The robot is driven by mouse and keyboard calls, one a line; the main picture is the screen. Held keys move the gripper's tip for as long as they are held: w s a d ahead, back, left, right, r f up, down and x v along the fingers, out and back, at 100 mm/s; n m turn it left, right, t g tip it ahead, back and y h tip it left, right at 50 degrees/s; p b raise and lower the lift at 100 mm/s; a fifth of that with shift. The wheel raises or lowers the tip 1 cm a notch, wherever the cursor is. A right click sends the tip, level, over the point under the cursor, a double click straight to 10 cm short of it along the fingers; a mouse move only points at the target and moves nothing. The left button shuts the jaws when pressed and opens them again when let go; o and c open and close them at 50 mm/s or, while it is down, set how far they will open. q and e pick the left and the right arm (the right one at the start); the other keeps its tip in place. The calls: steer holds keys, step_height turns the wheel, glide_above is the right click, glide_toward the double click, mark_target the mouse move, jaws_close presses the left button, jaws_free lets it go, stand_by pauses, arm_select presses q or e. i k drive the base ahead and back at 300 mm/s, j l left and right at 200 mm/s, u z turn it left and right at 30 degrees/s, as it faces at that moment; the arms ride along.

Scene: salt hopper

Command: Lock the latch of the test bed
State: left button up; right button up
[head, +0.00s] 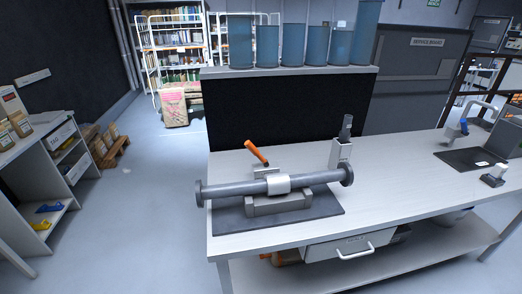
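The test bed stands on a dark mat (327,210) at the left end of the white workbench. Its grey cradle (262,206) carries a long grey pipe (318,178) with a round flange at each end. A light clamp band (278,184) sits around the pipe's middle. The latch lever with an orange handle (256,152) rises behind the pipe and tilts up to the left. I cannot tell how the latch's lower end joins the clamp. Neither of my grippers shows in the head view.
The workbench (400,190) has free room to the right of the mat. A grey holder (341,150) with a dark tool stands behind the pipe's right end. A black panel (285,108) closes the back. A drawer (338,250) hangs below. Open floor lies left.

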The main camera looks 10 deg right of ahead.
mark_target(250, 146)
steer(key=i+j+z, duration=0.15)
steer(key=j+z, duration=0.2)
steer(key=i+j+z, duration=0.1)
steer(key=j+z, duration=0.25)
steer(key=j, duration=0.25)
steer(key=j+z, duration=0.35)
steer(key=j, duration=0.15)
steer(key=i+j, duration=0.05)
